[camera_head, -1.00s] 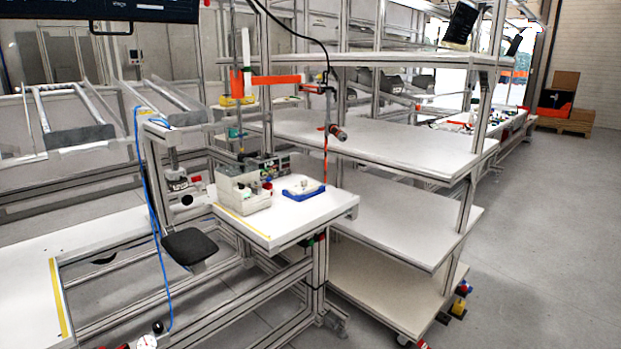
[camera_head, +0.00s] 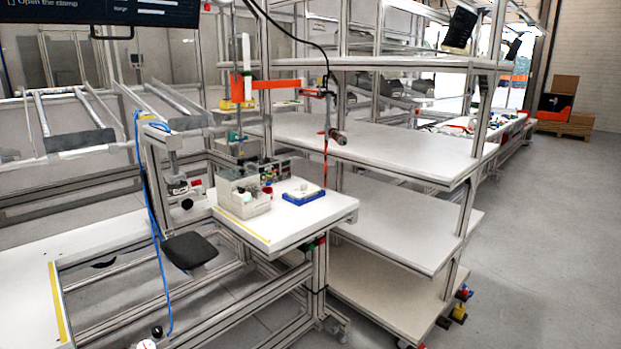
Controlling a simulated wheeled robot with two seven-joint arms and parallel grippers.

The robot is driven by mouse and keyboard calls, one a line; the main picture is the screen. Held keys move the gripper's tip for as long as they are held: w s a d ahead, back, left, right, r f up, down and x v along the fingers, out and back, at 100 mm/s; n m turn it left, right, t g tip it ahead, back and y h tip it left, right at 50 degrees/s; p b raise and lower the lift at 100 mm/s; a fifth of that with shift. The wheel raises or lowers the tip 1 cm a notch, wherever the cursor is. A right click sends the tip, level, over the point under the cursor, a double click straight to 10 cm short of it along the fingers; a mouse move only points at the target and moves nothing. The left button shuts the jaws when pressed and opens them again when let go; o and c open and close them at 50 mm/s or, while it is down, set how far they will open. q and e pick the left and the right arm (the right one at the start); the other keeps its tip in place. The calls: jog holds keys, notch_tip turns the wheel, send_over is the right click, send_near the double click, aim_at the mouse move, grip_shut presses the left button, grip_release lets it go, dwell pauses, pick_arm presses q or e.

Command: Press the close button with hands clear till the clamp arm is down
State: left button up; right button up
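A small workstation with a white tabletop (camera_head: 285,232) stands left of centre. Neither of my grippers is in view.
A dark screen (camera_head: 100,12) at top left reads "Open the clamp". A black seat-like pad (camera_head: 189,249) and a blue hose (camera_head: 146,200) stand before the workstation. Shelves (camera_head: 375,150) rise to its right. The grey floor (camera_head: 555,240) at right is clear.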

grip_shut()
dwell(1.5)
